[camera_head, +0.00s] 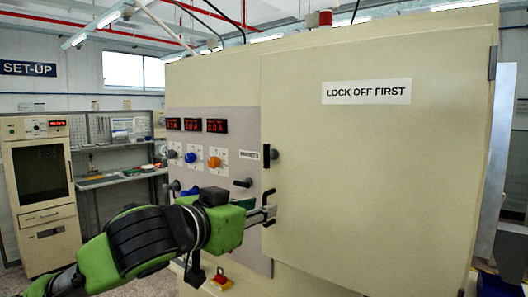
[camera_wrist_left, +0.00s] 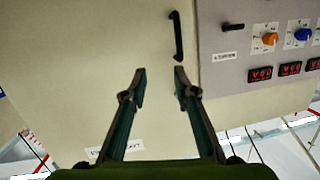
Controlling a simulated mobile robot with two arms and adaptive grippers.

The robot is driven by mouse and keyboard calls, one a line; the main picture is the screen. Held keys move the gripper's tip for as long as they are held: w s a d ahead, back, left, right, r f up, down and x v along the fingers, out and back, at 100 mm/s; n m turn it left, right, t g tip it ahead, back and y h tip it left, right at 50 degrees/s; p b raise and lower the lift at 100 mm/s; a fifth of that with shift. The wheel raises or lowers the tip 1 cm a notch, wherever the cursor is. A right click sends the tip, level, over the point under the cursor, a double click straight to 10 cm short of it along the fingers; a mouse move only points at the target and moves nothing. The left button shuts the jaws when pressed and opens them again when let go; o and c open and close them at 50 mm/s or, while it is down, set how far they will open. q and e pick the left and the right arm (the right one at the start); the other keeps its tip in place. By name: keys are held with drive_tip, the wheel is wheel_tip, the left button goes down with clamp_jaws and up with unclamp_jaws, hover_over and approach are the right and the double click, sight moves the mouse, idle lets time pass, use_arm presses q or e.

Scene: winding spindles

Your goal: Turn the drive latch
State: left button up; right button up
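A black bar handle (camera_head: 268,158) is on the left edge of the cream cabinet door (camera_head: 380,170); in the wrist view it hangs upright (camera_wrist_left: 177,36). A short black lever (camera_head: 243,182) sticks out of the grey panel beside it, also in the wrist view (camera_wrist_left: 232,27), with a small label too blurred to read. No readable label says which is the drive latch. My left gripper (camera_head: 270,214) is open and empty in front of the cabinet, just below the bar handle. In the wrist view its fingers (camera_wrist_left: 160,74) are apart, clear of handle and lever. My right gripper is not in view.
The grey panel (camera_head: 222,236) carries red displays (camera_head: 194,125) and several knobs, including a blue one (camera_head: 190,157) and an orange one (camera_head: 214,162). A red-and-yellow switch (camera_head: 221,280) sits low. A bench and a cream machine (camera_head: 42,225) stand at far left.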

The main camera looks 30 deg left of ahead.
use_arm(q)
drive_tip(key=n+t+y, duration=0.1)
drive_tip(key=n+t, duration=0.1)
approach(265, 150)
drive_tip(key=s, duration=0.5)
drive_tip(key=w+p, duration=0.2)
drive_tip(key=w, duration=0.2)
drive_tip(key=w+p, duration=0.2)
drive_tip(key=w, duration=0.2)
drive_tip(key=w+p, duration=0.2)
drive_tip(key=w, duration=0.3)
drive_tip(key=shift+w+a+r, duration=0.1)
drive_tip(key=shift+a+r, duration=0.05)
drive_tip(key=shift+a, duration=0.25)
drive_tip(key=shift+w, duration=0.5)
clamp_jaws()
